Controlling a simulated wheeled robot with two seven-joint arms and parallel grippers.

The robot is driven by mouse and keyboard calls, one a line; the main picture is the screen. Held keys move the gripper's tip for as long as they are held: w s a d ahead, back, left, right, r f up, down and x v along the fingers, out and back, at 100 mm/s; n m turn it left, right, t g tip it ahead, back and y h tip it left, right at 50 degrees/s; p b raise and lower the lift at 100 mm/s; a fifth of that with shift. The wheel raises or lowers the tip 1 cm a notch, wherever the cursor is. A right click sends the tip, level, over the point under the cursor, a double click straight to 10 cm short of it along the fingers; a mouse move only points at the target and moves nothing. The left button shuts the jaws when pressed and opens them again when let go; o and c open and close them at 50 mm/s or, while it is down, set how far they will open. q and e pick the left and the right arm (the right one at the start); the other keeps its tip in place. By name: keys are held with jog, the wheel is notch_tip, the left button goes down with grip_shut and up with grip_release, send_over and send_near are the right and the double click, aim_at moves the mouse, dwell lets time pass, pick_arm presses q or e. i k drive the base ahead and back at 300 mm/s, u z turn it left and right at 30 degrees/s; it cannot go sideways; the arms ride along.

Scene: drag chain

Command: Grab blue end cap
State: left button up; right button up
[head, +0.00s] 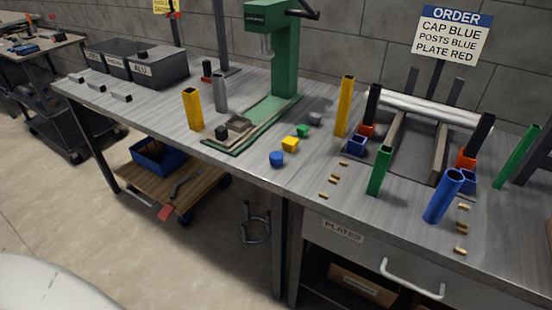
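The blue end cap (277,159) is a small, short piece lying on the grey workbench (240,155), close to its front edge. It is the nearest in a loose row of small caps, with a yellow cap (290,144), a green cap (303,131) and a grey cap (315,119) running back to the right. The blue cap stands apart from the yellow one, and nothing covers it. Neither of my grippers is in the head view.
A green press (285,50) stands behind the caps. A tall yellow post (344,106), a green post (379,170) and a blue post (442,196) stand to the right. Small brass pieces (333,181) lie nearby. The order sign (453,34) reads cap blue, posts blue, plate red.

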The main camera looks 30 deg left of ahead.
aim_at(276, 158)
jog(key=k, duration=0.45)
jog(key=u, duration=1.1)
jog(key=i, duration=1.15)
jog(key=z, duration=0.5)
